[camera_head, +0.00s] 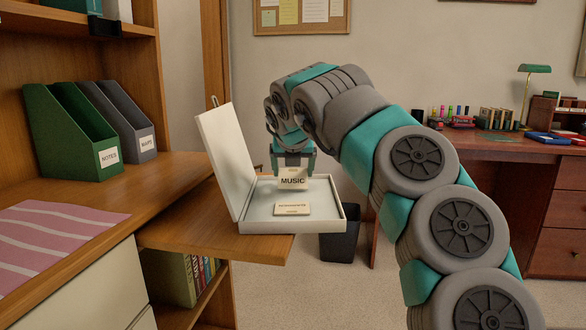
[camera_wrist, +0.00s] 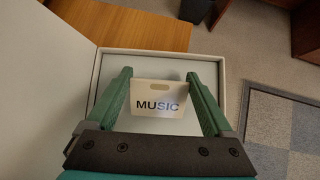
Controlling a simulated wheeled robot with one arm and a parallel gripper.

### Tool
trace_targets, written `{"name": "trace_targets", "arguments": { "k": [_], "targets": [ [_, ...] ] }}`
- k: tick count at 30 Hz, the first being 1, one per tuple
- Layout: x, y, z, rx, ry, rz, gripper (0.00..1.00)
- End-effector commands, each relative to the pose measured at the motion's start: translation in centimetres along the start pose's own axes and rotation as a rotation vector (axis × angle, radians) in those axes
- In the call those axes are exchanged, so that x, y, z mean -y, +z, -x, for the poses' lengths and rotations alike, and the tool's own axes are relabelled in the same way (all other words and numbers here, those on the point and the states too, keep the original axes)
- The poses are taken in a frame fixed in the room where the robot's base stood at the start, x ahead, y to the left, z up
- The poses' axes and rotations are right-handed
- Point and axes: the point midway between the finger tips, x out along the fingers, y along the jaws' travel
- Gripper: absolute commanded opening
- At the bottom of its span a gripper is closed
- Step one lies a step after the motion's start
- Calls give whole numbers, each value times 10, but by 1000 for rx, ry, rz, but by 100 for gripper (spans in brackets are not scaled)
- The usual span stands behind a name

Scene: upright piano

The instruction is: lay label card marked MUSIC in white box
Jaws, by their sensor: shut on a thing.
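A white label card marked MUSIC (camera_head: 292,182) hangs upright in my gripper (camera_head: 293,158), over the open white box (camera_head: 338,222). In the wrist view the card (camera_wrist: 158,98) sits between the two green fingers of my gripper (camera_wrist: 160,82), with the white box (camera_wrist: 98,72) behind it. The box lid (camera_head: 222,160) stands open on the left. A small cream card or block (camera_head: 293,209) with dark print lies on the box floor, below the held card. Whether the MUSIC card touches anything in the box, I cannot tell.
The box stands on a wooden shelf board (camera_head: 200,222) near its edge. Green and grey file holders (camera_head: 72,135) stand behind on the left, and a striped pink sheet (camera_head: 50,240) lies in front. A dark bin (camera_head: 340,245) is on the floor to the right.

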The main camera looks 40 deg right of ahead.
Motion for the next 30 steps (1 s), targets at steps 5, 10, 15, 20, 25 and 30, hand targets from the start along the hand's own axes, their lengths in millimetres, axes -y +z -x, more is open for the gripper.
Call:
{"name": "trace_targets", "arguments": {
  "k": [5, 10, 15, 20, 25, 30],
  "targets": [
    [0, 0, 0, 0, 0, 0, 10],
    [0, 0, 0, 0, 0, 1, 94],
    [0, 0, 0, 0, 0, 1, 100],
    [0, 0, 2, 1, 1, 1, 100],
    [0, 1, 22, 3, 3, 1, 100],
    [-1, 1, 50, 2, 3, 2, 100]
  ]
}}
